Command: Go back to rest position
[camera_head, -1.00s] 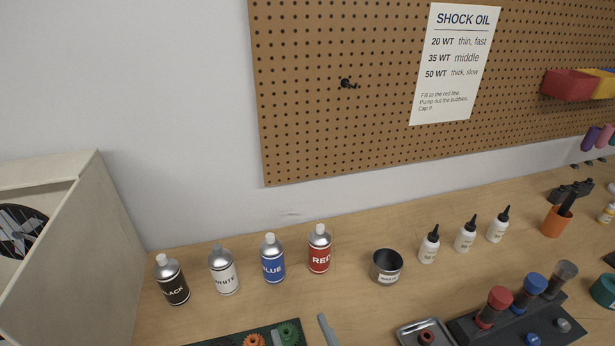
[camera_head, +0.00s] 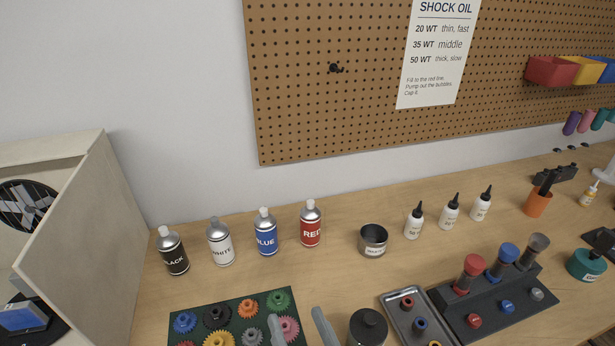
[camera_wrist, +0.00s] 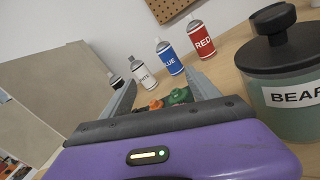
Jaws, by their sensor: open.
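My gripper (camera_head: 299,328) shows at the bottom edge of the head view as two grey fingertips, spread apart with nothing held between them. It also shows in the wrist view (camera_wrist: 160,92), where the fingers stand open above the purple gripper body. Past the fingers in the wrist view are an orange gear and a green gear (camera_wrist: 180,96). In the head view the fingertips overlap the lower right part of the dark green gear mat (camera_head: 180,309).
Spray cans stand in a row, the red can (camera_head: 310,226) rightmost. A dark-lidded jar (camera_head: 368,328) stands right of the fingers, beside a metal tray (camera_head: 391,301) and a shock stand (camera_head: 515,318). A booth (camera_head: 75,230) stands at left.

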